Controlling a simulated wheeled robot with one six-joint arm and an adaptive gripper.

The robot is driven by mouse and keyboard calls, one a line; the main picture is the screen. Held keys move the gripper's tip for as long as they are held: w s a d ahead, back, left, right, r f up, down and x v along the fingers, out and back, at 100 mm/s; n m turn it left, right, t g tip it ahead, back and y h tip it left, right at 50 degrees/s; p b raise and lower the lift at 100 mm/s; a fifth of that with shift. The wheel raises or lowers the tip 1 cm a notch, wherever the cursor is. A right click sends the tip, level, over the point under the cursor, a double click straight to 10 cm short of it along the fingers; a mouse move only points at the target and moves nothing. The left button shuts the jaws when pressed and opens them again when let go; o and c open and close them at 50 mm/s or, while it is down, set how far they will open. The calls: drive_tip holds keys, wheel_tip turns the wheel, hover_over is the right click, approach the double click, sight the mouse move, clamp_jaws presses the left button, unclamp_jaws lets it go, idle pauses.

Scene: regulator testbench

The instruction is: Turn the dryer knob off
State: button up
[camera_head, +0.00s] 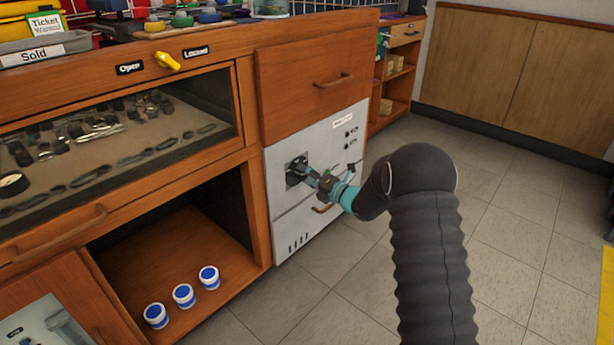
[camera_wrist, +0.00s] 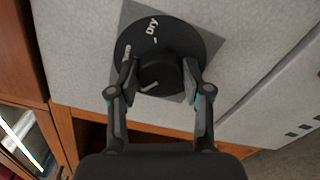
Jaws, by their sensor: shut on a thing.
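The dryer (camera_head: 320,150) is a light grey panel set in the wooden cabinet. Its black dryer knob (camera_wrist: 162,78) sits on a round dark dial (camera_wrist: 188,38) with a grey square plate behind it. "Dry" is printed on the dial near the top; another mark at its left is partly hidden. A pale line on the knob points toward the lower left in the wrist view. My gripper (camera_wrist: 160,70) is shut on the knob, one finger on each side. In the head view my gripper (camera_head: 314,177) reaches the dial plate (camera_head: 296,170) from the right, hiding most of the knob.
A drawer handle (camera_head: 322,208) lies just below my gripper. A yellow latch (camera_head: 167,61) sits between "Open" and "Locked" labels. Several blue-and-white jars, including one (camera_head: 184,295), stand on the lower shelf. The tiled floor (camera_head: 500,230) at right is clear.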

drive_tip(key=shift+s+a+n, duration=0.15)
drive_tip(key=shift+a+n, duration=0.1)
drive_tip(key=shift+n, duration=0.25)
drive_tip(key=shift+f, duration=0.1)
drive_tip(key=o, duration=1.2)
drive_tip(key=shift+a, duration=0.15)
drive_tip(key=shift+c, duration=0.2)
drive_tip(key=v, duration=1.2)
drive_tip(key=shift+d, duration=0.3)
